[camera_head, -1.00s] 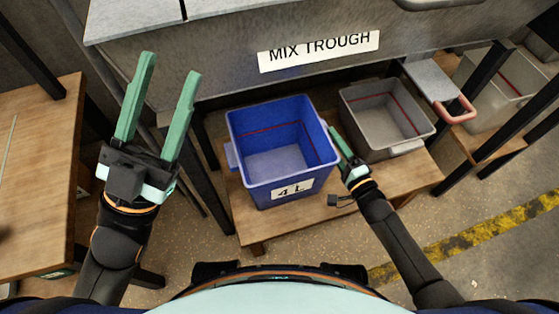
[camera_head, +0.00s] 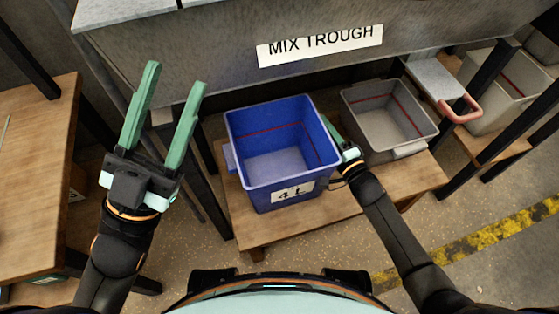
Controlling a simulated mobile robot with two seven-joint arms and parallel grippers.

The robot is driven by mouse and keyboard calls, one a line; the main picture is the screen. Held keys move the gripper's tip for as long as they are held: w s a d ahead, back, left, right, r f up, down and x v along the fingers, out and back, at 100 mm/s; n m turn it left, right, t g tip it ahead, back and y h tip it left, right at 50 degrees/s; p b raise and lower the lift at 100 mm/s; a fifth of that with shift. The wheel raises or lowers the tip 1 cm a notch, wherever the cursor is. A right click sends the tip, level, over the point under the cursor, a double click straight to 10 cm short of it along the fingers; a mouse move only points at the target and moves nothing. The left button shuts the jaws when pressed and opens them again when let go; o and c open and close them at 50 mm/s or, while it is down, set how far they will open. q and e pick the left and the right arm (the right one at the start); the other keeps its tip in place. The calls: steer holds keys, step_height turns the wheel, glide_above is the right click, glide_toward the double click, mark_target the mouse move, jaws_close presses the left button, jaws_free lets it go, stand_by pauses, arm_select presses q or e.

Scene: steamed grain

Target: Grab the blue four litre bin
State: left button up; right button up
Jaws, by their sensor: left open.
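The blue bin (camera_head: 322,160) with a "4L" label stands upright on a low wooden bench under the trough. It is empty, has a red line inside, and a handle lug shows on its left side. My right gripper (camera_head: 332,126) is at the bin's right side, close against the outer wall near the rim. Its fingers are partly hidden, so I cannot tell whether they grip the bin's right handle. My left gripper (camera_head: 176,78) is open and empty, left of the bin and apart from it, fingers pointing away from me.
A grey bin (camera_head: 412,149) stands right of the blue bin on the low bench (camera_head: 262,229). The metal mix trough (camera_head: 200,62) overhangs behind. A scoop with a reddish handle (camera_head: 458,112) lies at the right. A wooden table (camera_head: 38,190) is at the left.

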jaws_close()
stand_by(0.8)
steer(key=shift+r, duration=0.1)
